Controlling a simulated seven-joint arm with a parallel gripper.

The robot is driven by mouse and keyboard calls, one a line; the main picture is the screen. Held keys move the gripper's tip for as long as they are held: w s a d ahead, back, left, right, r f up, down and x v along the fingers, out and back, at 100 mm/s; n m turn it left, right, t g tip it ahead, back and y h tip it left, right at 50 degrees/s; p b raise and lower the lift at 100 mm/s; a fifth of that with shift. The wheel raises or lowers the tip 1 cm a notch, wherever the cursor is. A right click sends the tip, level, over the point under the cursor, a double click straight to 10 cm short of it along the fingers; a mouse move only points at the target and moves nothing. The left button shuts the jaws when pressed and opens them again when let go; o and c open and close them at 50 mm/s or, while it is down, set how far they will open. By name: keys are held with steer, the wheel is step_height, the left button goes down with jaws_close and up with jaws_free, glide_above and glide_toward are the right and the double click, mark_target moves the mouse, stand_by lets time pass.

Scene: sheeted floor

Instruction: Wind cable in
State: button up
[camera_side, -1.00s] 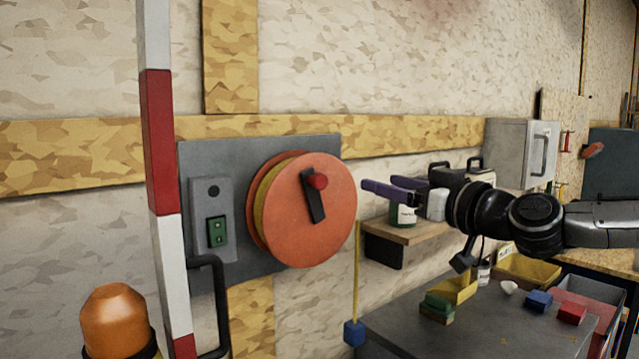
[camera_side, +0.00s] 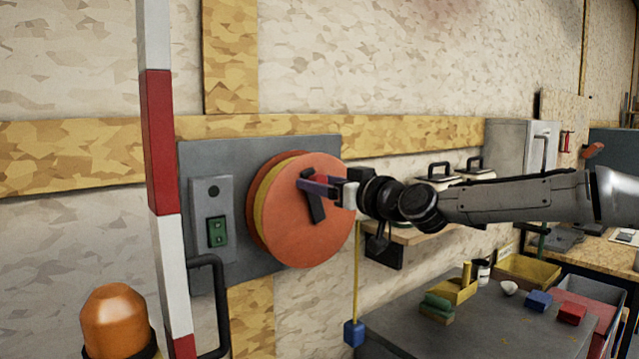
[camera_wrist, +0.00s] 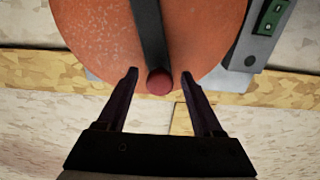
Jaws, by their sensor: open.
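An orange cable reel (camera_side: 303,232) with a yellow cable wound in it is mounted on a grey wall plate (camera_side: 225,265). A black crank (camera_side: 316,207) lies across its face and ends in a red knob (camera_wrist: 159,82), which the fingers mostly hide in the side view. The yellow cable (camera_side: 357,285) hangs from the reel to a blue block (camera_side: 354,333). My gripper (camera_side: 305,186) is at the knob. In the wrist view my gripper (camera_wrist: 160,74) is open, with one finger on each side of the knob and gaps between.
A red-and-white post (camera_side: 160,140) and an orange beacon (camera_side: 115,318) stand at the left. A grey switch box (camera_side: 212,240) is beside the reel. A wooden shelf (camera_side: 410,235) and a table (camera_side: 400,325) with small blocks lie below my arm.

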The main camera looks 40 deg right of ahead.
steer(key=shift+w, duration=0.45)
jaws_close()
steer(key=shift+a, duration=0.1)
stand_by(1.1)
